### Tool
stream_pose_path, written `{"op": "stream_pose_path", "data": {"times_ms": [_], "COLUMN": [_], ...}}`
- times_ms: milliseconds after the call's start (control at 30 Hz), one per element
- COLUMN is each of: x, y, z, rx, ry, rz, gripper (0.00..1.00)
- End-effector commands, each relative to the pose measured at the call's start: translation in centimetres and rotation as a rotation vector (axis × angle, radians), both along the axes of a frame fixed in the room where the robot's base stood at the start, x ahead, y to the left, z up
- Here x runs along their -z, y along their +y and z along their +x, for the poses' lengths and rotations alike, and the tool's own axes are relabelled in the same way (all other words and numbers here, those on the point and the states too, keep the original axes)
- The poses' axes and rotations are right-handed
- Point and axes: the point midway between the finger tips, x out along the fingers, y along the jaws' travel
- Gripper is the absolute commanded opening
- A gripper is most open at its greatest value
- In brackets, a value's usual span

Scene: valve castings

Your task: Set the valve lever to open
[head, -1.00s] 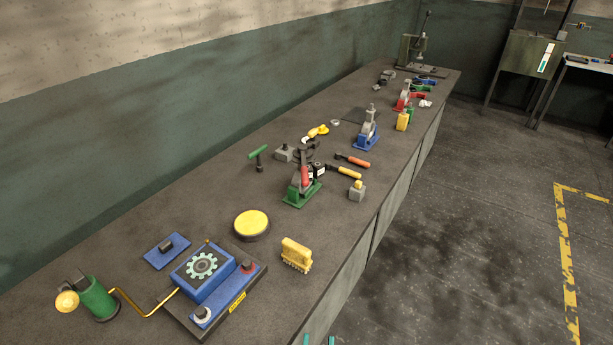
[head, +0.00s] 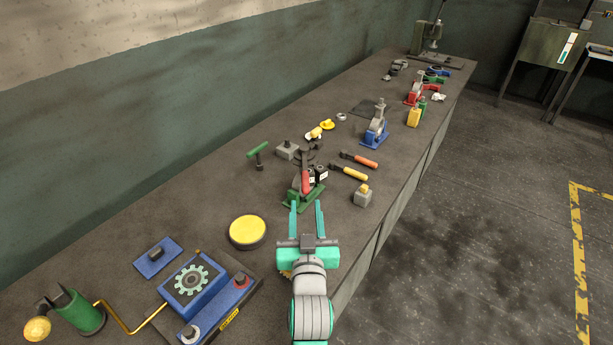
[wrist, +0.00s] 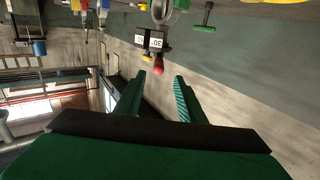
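A casting on a green base (head: 303,200) stands on the bench with a red-gripped lever (head: 305,182) pointing up and towards me. Two dark blocks with white labels (head: 319,174) sit just right of the lever. My gripper (head: 307,207) is open and empty in front of this casting, its teal fingers apart. From the head view I cannot tell whether they touch the base. In the wrist view, the lever's red end (wrist: 158,69) appears between and beyond the fingertips (wrist: 160,84), with the labelled blocks (wrist: 153,41) above it. The lever's pivot is hard to make out.
A yellow-topped round button (head: 247,231) and a blue gear box (head: 190,281) lie nearer on the left. Blue (head: 375,137) and red (head: 414,98) castings stand farther back.

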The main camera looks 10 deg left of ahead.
Motion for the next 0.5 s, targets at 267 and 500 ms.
{"op": "stream_pose_path", "data": {"times_ms": [267,500], "x": [-0.2,-0.1], "y": [0.6,1.7], "z": [3.3,7.4], "rx": [0.004,0.002], "ry": [-0.002,-0.001], "rz": [0.000,-0.001], "gripper": [0.36,0.36]}}
